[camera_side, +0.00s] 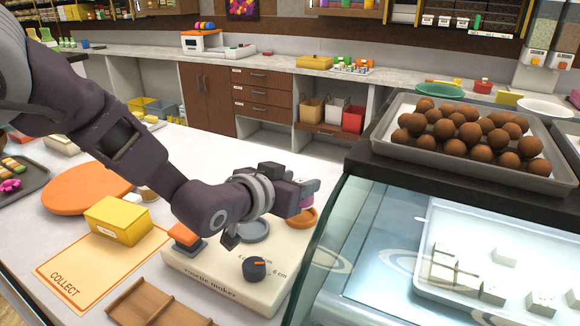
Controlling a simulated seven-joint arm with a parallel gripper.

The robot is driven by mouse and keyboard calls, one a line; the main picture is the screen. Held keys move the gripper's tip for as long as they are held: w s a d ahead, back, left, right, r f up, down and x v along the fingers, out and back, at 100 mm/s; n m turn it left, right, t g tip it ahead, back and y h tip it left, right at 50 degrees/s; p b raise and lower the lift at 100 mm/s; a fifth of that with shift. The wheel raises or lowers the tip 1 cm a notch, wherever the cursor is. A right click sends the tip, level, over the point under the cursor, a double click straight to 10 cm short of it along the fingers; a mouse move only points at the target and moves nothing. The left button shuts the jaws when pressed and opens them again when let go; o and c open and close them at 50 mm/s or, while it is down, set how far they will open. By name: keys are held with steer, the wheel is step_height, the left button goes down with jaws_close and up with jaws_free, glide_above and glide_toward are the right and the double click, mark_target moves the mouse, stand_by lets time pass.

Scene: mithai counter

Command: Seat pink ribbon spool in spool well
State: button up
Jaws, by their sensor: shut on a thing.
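My gripper (306,192) is low over the back right of the cream rosette maker (222,276). It is shut on the pink ribbon spool (308,201), of which only a small pink part shows below the fingers. An orange round piece (303,218) lies just below the spool at the machine's back right. A grey round piece (256,236) is to its left, partly behind my wrist. I cannot tell which of these is the spool well, or whether the spool touches the orange piece.
The machine carries a dark dial (255,269) and an orange-topped block (186,237). A yellow box (119,220) sits on the orange COLLECT mat (72,272). A wooden tray (155,308) lies in front. The glass display case (350,250) stands close on the right.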

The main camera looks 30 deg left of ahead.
steer(key=shift+f, duration=1.35)
steer(key=shift+f, duration=0.55)
steer(key=o, duration=1.1)
steer(key=v, duration=1.1)
steer(key=shift+r, duration=0.1)
steer(key=shift+a, duration=0.1)
